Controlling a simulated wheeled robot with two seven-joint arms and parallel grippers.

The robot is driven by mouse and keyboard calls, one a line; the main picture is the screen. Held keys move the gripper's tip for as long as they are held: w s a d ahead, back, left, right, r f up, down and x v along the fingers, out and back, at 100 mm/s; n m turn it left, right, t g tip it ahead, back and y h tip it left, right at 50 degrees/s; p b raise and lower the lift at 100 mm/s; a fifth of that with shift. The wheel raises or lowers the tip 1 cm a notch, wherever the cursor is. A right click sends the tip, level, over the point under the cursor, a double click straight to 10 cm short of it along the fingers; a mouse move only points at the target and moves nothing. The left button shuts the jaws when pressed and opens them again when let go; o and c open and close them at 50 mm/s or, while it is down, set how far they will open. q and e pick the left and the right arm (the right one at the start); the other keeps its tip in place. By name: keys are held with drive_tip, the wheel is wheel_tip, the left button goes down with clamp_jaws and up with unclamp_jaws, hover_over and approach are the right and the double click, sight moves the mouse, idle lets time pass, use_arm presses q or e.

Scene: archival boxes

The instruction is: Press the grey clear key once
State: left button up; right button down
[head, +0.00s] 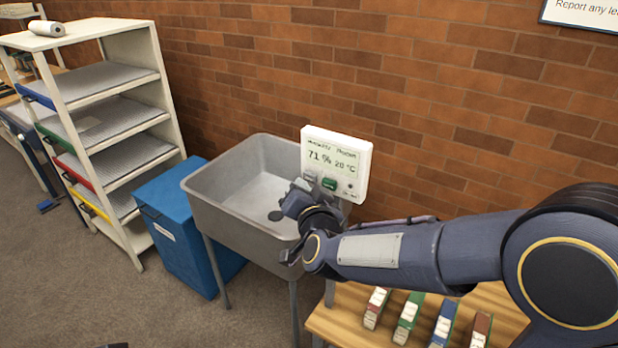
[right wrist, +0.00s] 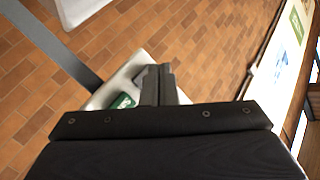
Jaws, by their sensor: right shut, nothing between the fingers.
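In the right wrist view the shut fingers (right wrist: 158,75) reach over the white unit (right wrist: 103,95), beside the green key (right wrist: 122,101). I cannot tell whether the tips touch the grey key.
A grey sink (head: 220,212) stands below the unit, with a blue bin (head: 167,207) to its left. A white shelf rack (head: 155,115) stands further left. A wooden bench (head: 345,328) with several small boxes lies under my right arm.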

drive_tip(key=s+a, duration=0.1)
drive_tip(key=s, duration=0.1)
drive_tip(key=s+a+p, duration=0.1)
drive_tip(key=s+a, duration=0.1)
idle(0.3)
idle(0.4)
drive_tip(key=s+d+n+g+y, duration=0.2)
drive_tip(key=s+d+g+y, duration=0.15)
drive_tip(key=s+d, duration=0.55)
drive_tip(key=s+d+f+n+g+h, duration=0.1)
drive_tip(key=s+d+f+g, duration=0.2)
drive_tip(key=s+d, duration=0.3)
drive_tip(key=s+d+f+n+g+h, duration=0.1)
drive_tip(key=s+d+f+g, duration=0.2)
drive_tip(key=s, duration=0.9)
drive_tip(key=d+g, duration=0.1)
drive_tip(key=d, duration=0.2)
drive_tip(key=shift+s+f, duration=0.35)
drive_tip(key=shift+f, duration=0.05)
drive_tip(key=shift+s, duration=0.1)
